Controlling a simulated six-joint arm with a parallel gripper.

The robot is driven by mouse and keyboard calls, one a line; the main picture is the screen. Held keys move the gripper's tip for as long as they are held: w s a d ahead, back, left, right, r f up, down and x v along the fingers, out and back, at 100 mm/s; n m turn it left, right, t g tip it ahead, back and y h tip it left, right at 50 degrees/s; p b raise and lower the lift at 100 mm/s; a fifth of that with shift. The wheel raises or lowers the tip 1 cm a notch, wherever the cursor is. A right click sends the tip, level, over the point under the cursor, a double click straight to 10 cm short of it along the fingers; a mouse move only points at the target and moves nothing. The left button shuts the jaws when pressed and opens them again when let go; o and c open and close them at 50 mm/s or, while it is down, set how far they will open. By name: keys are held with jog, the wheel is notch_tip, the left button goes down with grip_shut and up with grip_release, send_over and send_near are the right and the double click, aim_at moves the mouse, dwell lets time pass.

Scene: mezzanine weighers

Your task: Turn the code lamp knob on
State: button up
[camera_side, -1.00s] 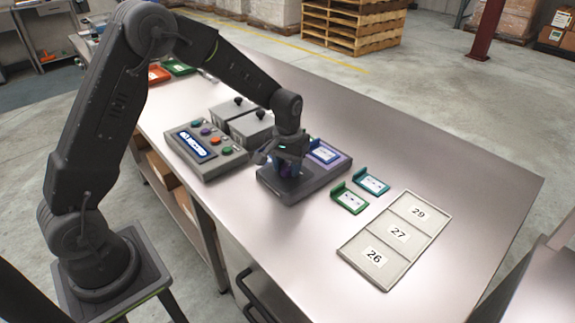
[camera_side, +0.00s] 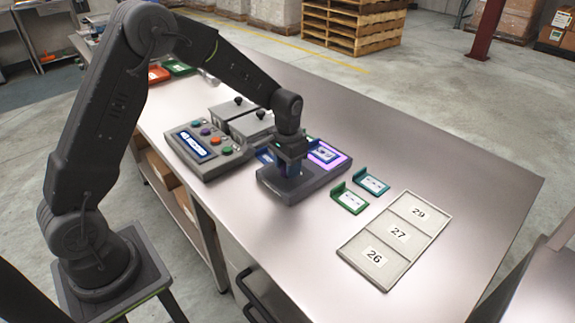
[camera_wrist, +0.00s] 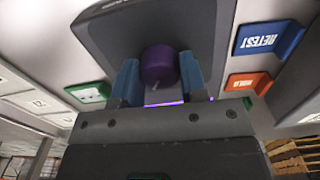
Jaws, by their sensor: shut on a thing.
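The code lamp (camera_side: 322,178) is a dark grey box on the steel bench, with a card on a panel (camera_side: 328,154) that glows bright purple at its right end. The knob (camera_wrist: 160,66) is a dark purple cylinder on the box in the wrist view. My gripper (camera_side: 290,172) reaches down over the left part of the box and hides the knob in the side view. Its two blue fingers (camera_wrist: 159,80) stand on either side of the knob, shut on it. A strip of purple light shows behind the fingers in the wrist view.
A button console (camera_side: 205,150) and two grey lidded boxes (camera_side: 250,128) stand left of the lamp. Green (camera_side: 350,200) and teal (camera_side: 372,184) card holders and a numbered tray (camera_side: 397,232) lie to the right. The wrist view shows blue RETEST (camera_wrist: 265,40) and orange HOLD (camera_wrist: 247,82) pieces.

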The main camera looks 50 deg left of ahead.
jog(key=shift+r, duration=0.1)
jog(key=o, duration=0.9)
jog(key=shift+o, duration=0.2)
notch_tip(320, 180, up, 14)
jog(key=s+d+r+t, duration=0.3)
jog(key=s+r, duration=0.4)
jog(key=s, duration=0.5)
jog(key=s+d+f+t, duration=0.1)
jog(key=s+d+t, duration=0.1)
jog(key=s, duration=1.1)
jog(key=shift+f+n+t, duration=0.15)
jog(key=shift+n+t, duration=0.15)
